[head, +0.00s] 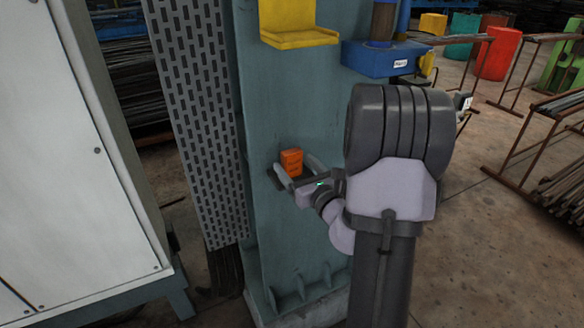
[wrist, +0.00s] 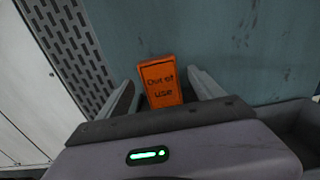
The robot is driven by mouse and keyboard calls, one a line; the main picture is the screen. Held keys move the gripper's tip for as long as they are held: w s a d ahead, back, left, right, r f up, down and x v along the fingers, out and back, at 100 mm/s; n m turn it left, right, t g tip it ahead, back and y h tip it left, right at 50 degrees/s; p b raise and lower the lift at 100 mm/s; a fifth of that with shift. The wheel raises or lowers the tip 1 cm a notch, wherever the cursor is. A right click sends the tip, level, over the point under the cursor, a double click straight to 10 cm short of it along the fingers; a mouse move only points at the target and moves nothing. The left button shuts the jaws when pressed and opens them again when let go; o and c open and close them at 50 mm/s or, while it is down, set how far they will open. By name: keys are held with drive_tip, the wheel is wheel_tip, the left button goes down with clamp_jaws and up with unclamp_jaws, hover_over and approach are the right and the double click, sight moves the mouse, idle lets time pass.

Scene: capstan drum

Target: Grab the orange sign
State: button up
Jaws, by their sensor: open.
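The orange sign (head: 291,162) is a small upright block against the teal machine column (head: 290,95) in the head view. My gripper (head: 297,172) is open, with one finger on each side of the sign. In the wrist view my gripper (wrist: 163,88) shows a gap between each finger and the sign, wider on the right. The sign's lower edge is close to the gripper's palm bar; I cannot tell whether they touch.
A perforated grey panel (head: 195,110) and a white cabinet (head: 60,160) stand to the left. A yellow bracket (head: 298,38) and a blue fixture (head: 380,60) are higher on the machine. Rusty racks (head: 545,125) stand at the right, with open floor (head: 480,250) before them.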

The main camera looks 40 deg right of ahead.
sight(294, 163)
drive_tip(key=x, duration=0.3)
drive_tip(key=shift+w+f, duration=0.15)
drive_tip(key=shift+f, duration=0.05)
drive_tip(key=shift+c, duration=0.7)
drive_tip(key=c, duration=1.4)
drive_tip(key=shift+d+r, duration=0.1)
drive_tip(key=shift+r, duration=0.05)
